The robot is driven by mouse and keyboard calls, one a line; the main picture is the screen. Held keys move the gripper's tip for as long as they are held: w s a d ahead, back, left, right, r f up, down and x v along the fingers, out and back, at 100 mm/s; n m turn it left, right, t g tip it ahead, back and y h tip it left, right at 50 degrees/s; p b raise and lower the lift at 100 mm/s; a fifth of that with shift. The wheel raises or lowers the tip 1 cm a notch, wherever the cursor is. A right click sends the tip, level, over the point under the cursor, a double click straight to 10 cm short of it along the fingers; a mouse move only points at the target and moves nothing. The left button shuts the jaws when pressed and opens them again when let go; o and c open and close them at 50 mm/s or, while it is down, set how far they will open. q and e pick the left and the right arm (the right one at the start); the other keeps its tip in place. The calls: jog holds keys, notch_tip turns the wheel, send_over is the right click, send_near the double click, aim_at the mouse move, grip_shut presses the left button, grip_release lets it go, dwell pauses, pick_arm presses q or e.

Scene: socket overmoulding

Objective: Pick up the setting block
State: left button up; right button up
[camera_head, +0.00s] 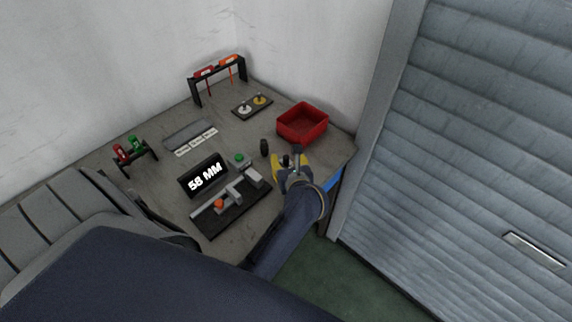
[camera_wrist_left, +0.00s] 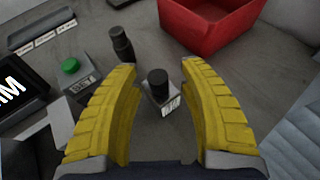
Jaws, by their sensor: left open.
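The setting block appears to be the small grey block (camera_wrist_left: 163,104) with a black knob on top and a white label on its side, standing upright on the table. My left gripper (camera_wrist_left: 158,68) is open, with its yellow fingers on either side of the block and a gap to each. Nothing is held. In the head view the left gripper (camera_head: 290,160) is at the right part of the table, and its fingers and wrist largely hide the block. My right gripper is not in view.
A dark cylinder (camera_wrist_left: 121,44) stands just left of the fingers. A red bin (camera_head: 302,124) is behind the gripper. A green button (camera_head: 239,158), a "58 MM" display (camera_head: 204,175) and a slide fixture (camera_head: 231,207) are to the left. The table's right edge is close.

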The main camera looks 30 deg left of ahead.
pick_arm(q)
grip_shut()
dwell(0.4)
